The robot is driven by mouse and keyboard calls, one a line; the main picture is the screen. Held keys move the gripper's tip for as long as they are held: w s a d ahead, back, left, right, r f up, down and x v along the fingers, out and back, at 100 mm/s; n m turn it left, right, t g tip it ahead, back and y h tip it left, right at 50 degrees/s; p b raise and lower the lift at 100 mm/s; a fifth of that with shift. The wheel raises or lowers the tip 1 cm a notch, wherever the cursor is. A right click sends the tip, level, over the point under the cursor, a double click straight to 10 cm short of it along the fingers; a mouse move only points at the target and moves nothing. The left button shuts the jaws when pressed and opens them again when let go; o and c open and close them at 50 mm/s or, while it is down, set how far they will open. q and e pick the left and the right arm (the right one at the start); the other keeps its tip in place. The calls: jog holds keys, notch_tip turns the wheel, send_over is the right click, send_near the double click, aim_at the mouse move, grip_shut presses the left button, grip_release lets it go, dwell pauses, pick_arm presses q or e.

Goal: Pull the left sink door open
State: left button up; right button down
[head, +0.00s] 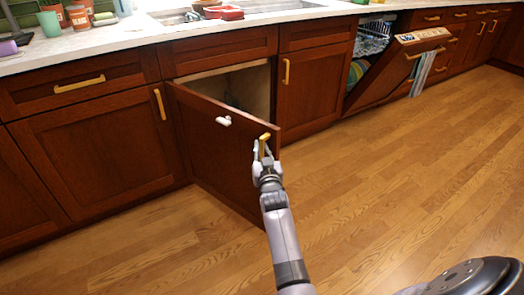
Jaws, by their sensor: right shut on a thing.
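The left sink door (215,150) is a dark red-brown cabinet panel below the sink (180,15). It stands partly open, swung out from its left edge, and the pale cabinet inside (250,90) shows above it. My right gripper (262,148) is at the door's free edge, shut on its yellow handle (265,138). The gripper hides the lower part of the handle. A small whitish piece (224,120) shows at the door's upper middle. My left gripper is not in view.
The right sink door (303,95) is shut. A dishwasher door (395,70) hangs partly open farther right, with dishes inside. The counter (110,40) holds cups and a red dish (224,12). The wooden floor (400,170) is clear in front.

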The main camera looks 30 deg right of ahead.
jog(key=shift+d, duration=0.1)
jog(key=c, duration=1.8)
grip_release()
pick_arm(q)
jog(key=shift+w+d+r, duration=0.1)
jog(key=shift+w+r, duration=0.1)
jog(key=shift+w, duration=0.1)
pick_arm(e)
jog(key=shift+o, duration=1)
